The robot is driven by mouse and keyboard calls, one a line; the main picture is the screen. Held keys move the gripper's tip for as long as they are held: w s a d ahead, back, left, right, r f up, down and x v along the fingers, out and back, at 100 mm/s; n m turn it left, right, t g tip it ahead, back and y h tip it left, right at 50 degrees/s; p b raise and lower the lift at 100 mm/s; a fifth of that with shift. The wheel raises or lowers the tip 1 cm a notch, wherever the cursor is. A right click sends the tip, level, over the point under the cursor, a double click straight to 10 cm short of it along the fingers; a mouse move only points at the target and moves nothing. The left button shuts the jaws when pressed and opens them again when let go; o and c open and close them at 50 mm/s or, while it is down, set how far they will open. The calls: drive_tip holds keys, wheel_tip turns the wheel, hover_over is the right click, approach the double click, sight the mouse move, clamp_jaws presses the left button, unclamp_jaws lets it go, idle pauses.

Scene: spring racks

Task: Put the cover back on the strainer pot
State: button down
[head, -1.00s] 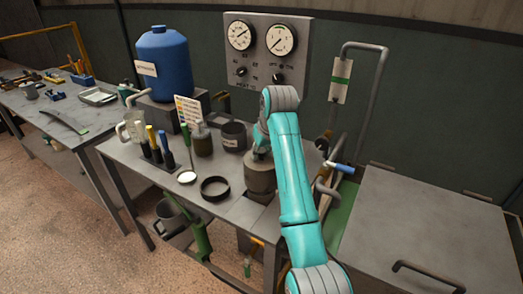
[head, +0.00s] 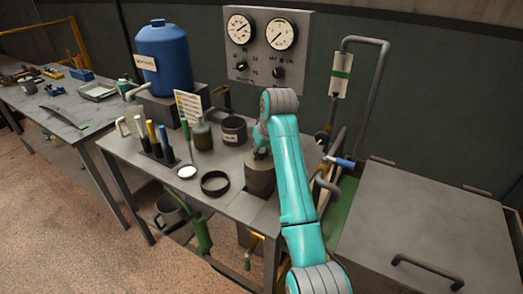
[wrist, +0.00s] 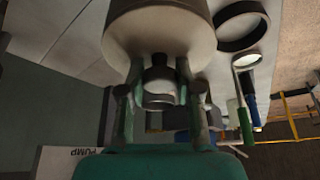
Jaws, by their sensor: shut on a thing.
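A grey-brown pot (head: 260,181) stands near the right front of the workbench. It appears to be the strainer pot. My gripper (wrist: 160,98) is at its top, with both fingers closed around a small metallic knob (wrist: 160,84). In the wrist view the pale, round body (wrist: 160,28) is right beyond the knob. I cannot tell whether the cover under the knob is seated or slightly raised, as my arm and gripper hide part of the pot's top in the head view.
Tool handles (head: 157,139) stand farther left. A gauge panel (head: 268,73) is behind; pipes (head: 376,100) rise at right.

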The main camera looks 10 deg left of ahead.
drive_tip(key=shift+f, duration=1.6)
drive_tip(key=c, duration=0.7)
unclamp_jaws()
drive_tip(key=v, duration=1)
drive_tip(key=shift+s+d+r, duration=0.1)
drive_tip(key=shift+s+r, duration=0.05)
drive_tip(key=shift+r, duration=0.2)
drive_tip(key=shift+s+d+r, duration=0.15)
drive_tip(key=shift+s+r, duration=0.1)
drive_tip(key=shift+r, duration=0.3)
